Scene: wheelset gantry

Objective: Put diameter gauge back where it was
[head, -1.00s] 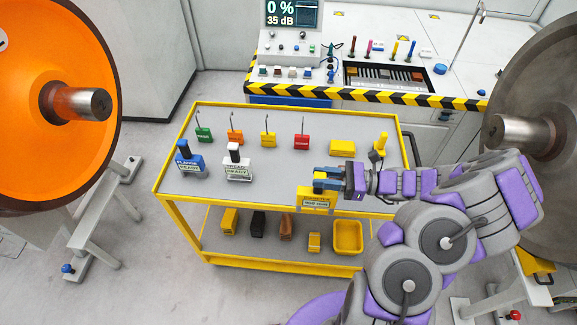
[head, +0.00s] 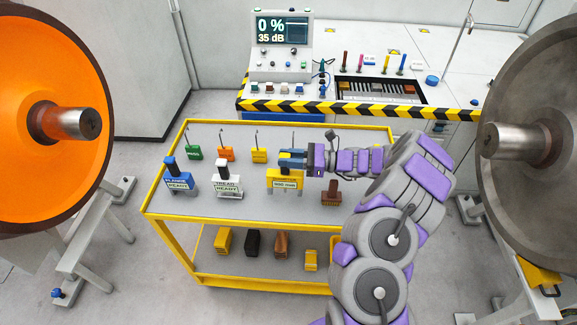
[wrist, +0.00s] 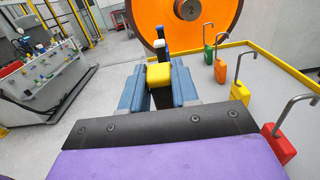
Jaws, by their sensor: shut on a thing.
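The diameter gauge (head: 285,181) is a yellow block with a white label, on the upper shelf side of the yellow cart in the head view. My gripper (head: 292,160) is shut on its top, its blue fingers to either side. In the wrist view the gauge's yellow top (wrist: 158,75) sits between the fingers (wrist: 158,88). The gauge looks upright. Whether its bottom touches the shelf I cannot tell. The white READY gauge (head: 228,183) and the blue READY gauge (head: 178,179) stand to its left.
Hooked green (head: 194,153), orange (head: 227,154) and yellow (head: 259,156) tags stand behind. A brown block (head: 331,192) stands right of the gauge. The cart's front rim (head: 215,218) is yellow. Wheels flank the cart. Bare shelf lies in front of the gauge.

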